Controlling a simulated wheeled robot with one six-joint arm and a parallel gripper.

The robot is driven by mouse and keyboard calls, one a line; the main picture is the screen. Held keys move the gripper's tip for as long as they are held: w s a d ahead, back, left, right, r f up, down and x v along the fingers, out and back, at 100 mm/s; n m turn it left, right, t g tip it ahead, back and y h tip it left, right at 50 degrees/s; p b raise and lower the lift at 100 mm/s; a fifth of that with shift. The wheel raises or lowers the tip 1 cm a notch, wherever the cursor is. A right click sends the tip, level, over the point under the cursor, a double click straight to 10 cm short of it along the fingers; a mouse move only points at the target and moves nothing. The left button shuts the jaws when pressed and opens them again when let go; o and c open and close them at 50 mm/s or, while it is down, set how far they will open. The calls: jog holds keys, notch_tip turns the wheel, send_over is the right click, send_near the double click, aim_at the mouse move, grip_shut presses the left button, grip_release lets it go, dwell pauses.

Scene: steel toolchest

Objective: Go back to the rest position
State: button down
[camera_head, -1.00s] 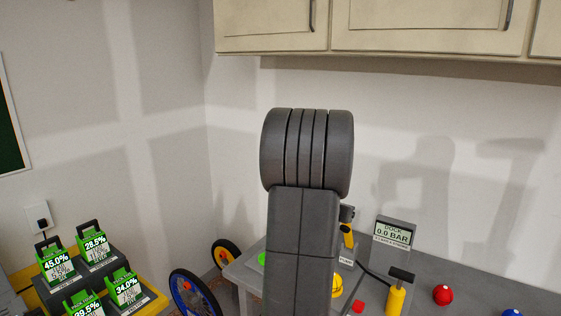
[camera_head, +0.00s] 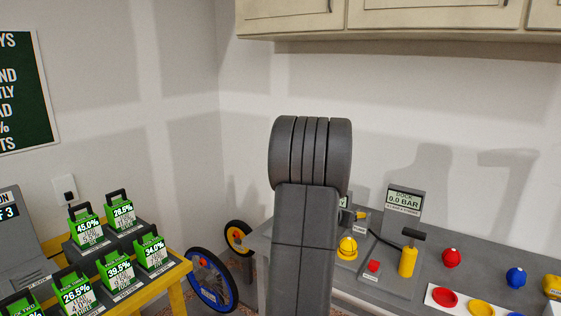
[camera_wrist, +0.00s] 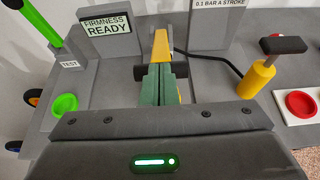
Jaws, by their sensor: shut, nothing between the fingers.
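My gripper (camera_wrist: 163,90) shows in the wrist view as two green fingers pressed together, with nothing between them. It is over the grey workbench, in front of a narrow yellow part (camera_wrist: 161,45) whose lower end it partly hides. In the head view my own dark grey arm stands upright in the middle and hides the gripper.
The bench (camera_head: 470,252) carries a yellow pump (camera_head: 408,260) with a black handle, a dock display (camera_head: 404,200) reading 0.0 BAR, and red (camera_head: 451,257) and blue (camera_head: 515,277) balls. Green packs (camera_head: 86,230) stand on a yellow-framed table at left. Cabinets (camera_head: 430,16) hang above.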

jog(key=shift+s+a+f+b, duration=0.1)
jog(key=shift+s+f+b, duration=0.15)
jog(key=shift+f+b, duration=0.6)
jog(key=shift+s+f+b, duration=0.2)
jog(key=shift+f+b, duration=0.45)
jog(key=shift+b, duration=0.35)
jog(key=shift+r, duration=0.1)
